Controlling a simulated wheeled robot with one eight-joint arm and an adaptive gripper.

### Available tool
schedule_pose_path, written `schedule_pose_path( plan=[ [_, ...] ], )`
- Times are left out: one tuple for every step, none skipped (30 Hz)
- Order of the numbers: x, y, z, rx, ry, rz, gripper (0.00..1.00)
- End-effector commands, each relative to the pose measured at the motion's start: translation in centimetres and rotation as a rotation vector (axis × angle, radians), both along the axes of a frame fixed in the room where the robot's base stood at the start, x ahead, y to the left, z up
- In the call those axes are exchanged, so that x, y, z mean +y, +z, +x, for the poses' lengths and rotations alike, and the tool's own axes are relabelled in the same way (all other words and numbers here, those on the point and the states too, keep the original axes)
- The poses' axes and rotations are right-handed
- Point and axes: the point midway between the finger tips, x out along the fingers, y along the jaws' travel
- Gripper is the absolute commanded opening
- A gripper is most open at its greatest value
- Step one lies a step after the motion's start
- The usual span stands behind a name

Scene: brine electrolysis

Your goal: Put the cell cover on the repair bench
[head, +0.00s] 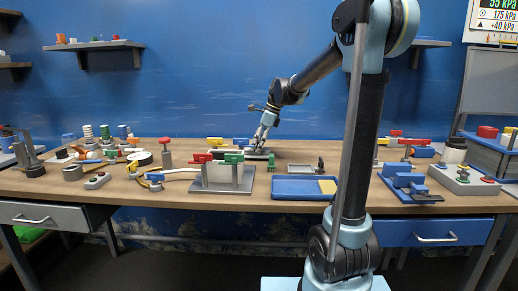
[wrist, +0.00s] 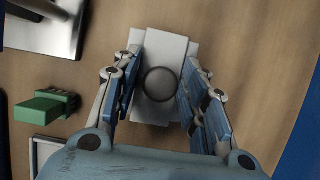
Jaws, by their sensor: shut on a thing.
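My gripper (head: 261,146) is low over the back middle of the long wooden bench (head: 300,150). In the wrist view my gripper (wrist: 161,92) has its blue-padded fingers on either side of a pale grey, blocky piece with a round knob on top (wrist: 158,48), and is shut on it. This piece looks like the cell cover. In the head view the fingers mostly hide it, and I cannot tell whether it touches the surface below. No label shows which surface is the repair bench.
A grey stand with red and green clamps (head: 222,178) is in front of my gripper on the left. A blue tray (head: 292,195) with a yellow section lies front right. A green block (wrist: 45,107) and a grey plate (wrist: 38,28) are left in the wrist view.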

Motion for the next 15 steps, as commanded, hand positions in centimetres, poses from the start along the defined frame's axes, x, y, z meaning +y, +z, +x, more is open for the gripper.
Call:
schedule_pose_path(
  plan=[
    [-0.01,-0.52,0.00,0.000,0.000,0.000,0.12],
    [-0.01,-0.73,0.00,0.000,0.000,0.000,0.12],
    [-0.02,-0.95,0.00,0.000,0.000,0.000,0.12],
    [-0.03,-1.06,0.00,0.000,0.000,0.000,0.12],
    [-0.03,-1.12,0.00,0.000,-0.001,0.000,0.12],
    [-0.05,-1.14,0.00,0.000,-0.001,0.000,0.12],
    [-0.06,-1.13,0.01,0.000,-0.001,0.000,0.12],
    [-0.08,-1.12,0.02,0.000,-0.001,0.000,0.12],
    [-0.09,-1.11,0.02,0.000,-0.001,0.000,0.12],
    [-0.10,-1.11,0.03,0.000,-0.001,0.000,0.12],
    [-0.12,-1.11,0.04,0.001,-0.002,0.000,0.12],
    [-0.13,-1.13,0.03,0.000,-0.002,0.000,0.12],
    [-0.14,-1.17,0.04,0.000,-0.002,0.000,0.12],
    [-0.15,-1.24,0.04,0.000,-0.002,0.000,0.12],
    [-0.15,-1.28,0.04,0.000,-0.002,0.000,0.44]
  ],
)
